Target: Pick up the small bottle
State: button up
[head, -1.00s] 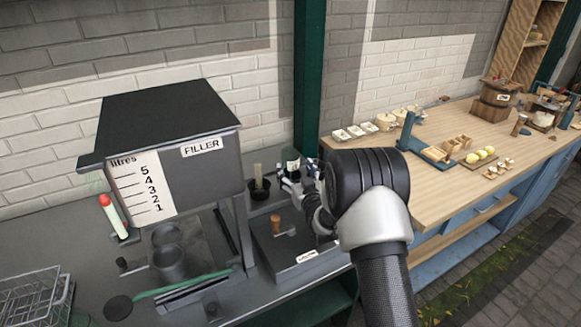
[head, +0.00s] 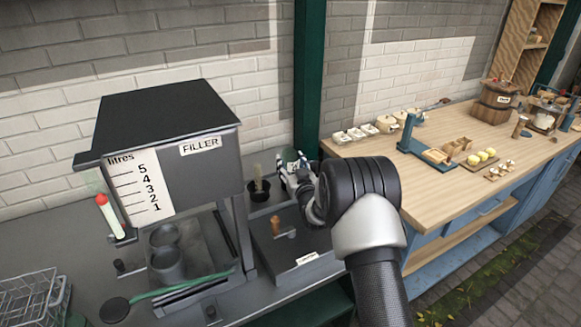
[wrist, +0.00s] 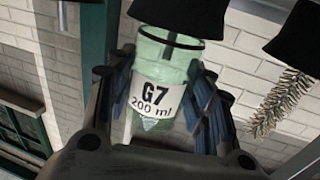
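The small bottle (wrist: 165,68) is pale green and clear, with a white label reading "G7 200 ml". In the wrist view it sits between the two fingers of my gripper (wrist: 162,95), which press against its sides. A black cup (wrist: 180,14) is right at the bottle's end at the top of that view; I cannot tell whether they touch. In the head view the bottle (head: 292,156) shows between my fingers (head: 294,165), behind the filler's side, and my arm hides part of it.
A black pot with a brush (head: 259,187) stands just left of the bottle. The filler (head: 170,140) is further left, and a grey box with a knob (head: 285,250) is in front. A green post (head: 309,80) rises close behind. A wooden table (head: 440,195) is at right.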

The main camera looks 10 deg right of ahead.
jog(key=c, duration=0.6)
jog(key=shift+r, duration=0.1)
notch_tip(320, 180, up, 33)
jog(key=p, duration=1.1)
